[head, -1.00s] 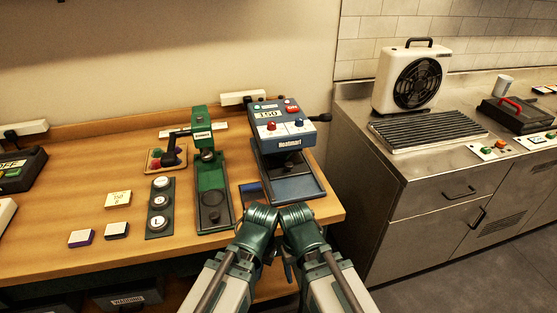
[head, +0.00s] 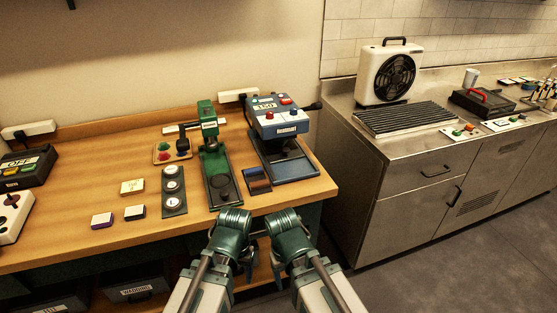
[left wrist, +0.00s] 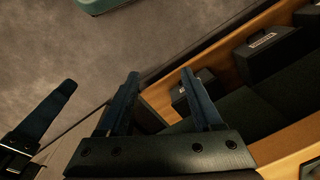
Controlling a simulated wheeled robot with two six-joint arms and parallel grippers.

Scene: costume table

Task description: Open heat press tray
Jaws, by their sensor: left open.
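The heat press (head: 278,115) is blue and white with a "150" display, a red and a blue knob, and a black side handle. It stands at the right end of the wooden table. Its flat dark blue lower tray (head: 296,169) extends toward me under the raised head. My left gripper (head: 246,272) hangs in front of the table edge, below and apart from the tray. In the left wrist view its two fingers (left wrist: 163,95) are spread with nothing between them. My right gripper (head: 278,274) is beside it, its fingers mostly hidden by its wrist.
A green press (head: 210,150) stands left of the heat press. A button strip (head: 174,190) and several small boxes are further left.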

